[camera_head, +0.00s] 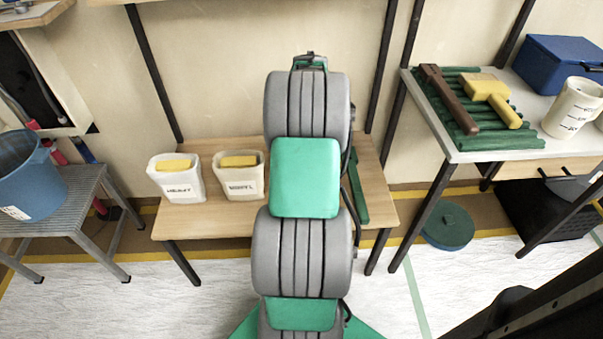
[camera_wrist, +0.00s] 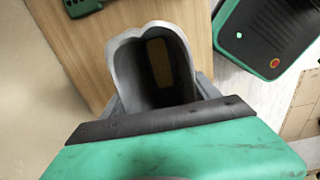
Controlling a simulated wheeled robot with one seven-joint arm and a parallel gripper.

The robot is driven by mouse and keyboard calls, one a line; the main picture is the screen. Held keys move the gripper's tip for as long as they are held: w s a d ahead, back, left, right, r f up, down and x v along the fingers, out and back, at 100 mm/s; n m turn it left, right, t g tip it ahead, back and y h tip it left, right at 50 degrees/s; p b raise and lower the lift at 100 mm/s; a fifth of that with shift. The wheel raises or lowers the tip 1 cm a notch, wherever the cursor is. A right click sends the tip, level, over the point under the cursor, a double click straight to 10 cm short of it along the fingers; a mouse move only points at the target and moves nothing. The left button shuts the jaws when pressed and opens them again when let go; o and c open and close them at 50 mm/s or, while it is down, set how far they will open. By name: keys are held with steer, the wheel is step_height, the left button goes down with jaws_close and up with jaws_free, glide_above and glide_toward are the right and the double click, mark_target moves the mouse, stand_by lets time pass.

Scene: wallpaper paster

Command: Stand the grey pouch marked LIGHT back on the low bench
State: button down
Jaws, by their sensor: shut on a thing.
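The grey pouch (camera_wrist: 133,62) shows in the wrist view with its open mouth facing the camera and a dull yellow-brown patch inside. My gripper (camera_wrist: 160,98) is shut on it, with a finger at each side. No marking on the pouch is visible from here. The wooden top of the low bench (camera_wrist: 85,48) lies behind the pouch; I cannot tell whether the pouch touches it. In the head view the low bench (camera_head: 215,215) stands against the wall, and my arm hides the gripper and the pouch.
Two white pouches, one lettered (camera_head: 178,188) and the other (camera_head: 240,187), stand on the bench's left part with yellow blocks inside. A green strip (camera_head: 357,190) lies at the bench's right. A grey side table (camera_head: 75,195) holds a blue bucket (camera_head: 30,178). A tool table (camera_head: 475,150) stands right.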

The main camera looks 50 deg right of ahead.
steer(key=f, duration=0.4)
steer(key=f+b, duration=0.1)
steer(key=f, duration=0.1)
steer(key=shift+w+a+f, duration=0.1)
steer(key=shift+w+a, duration=0.05)
steer(key=shift+w, duration=0.15)
steer(key=shift+f, duration=0.15)
steer(key=shift+c, duration=0.9)
jaws_free()
step_height(320, 180, up, 12)
steer(key=p, duration=0.2)
steer(key=w+a+r+m, duration=0.1)
steer(key=w+a+r, duration=0.15)
steer(key=a, duration=0.65)
steer(key=w+a+r+m, duration=0.1)
steer(key=w+a+r, duration=0.15)
steer(key=a, duration=0.55)
steer(key=s+a+f+m+t, duration=0.1)
steer(key=s+a+m, duration=0.2)
steer(key=a, duration=0.9)
steer(key=s+a+f+m+t, duration=0.1)
steer(key=s+a+m, duration=0.2)
steer(key=a, duration=0.9)
steer(key=shift+s+a+f, duration=0.25)
steer(key=shift+s+f, duration=0.1)
steer(key=shift+s, duration=0.45)
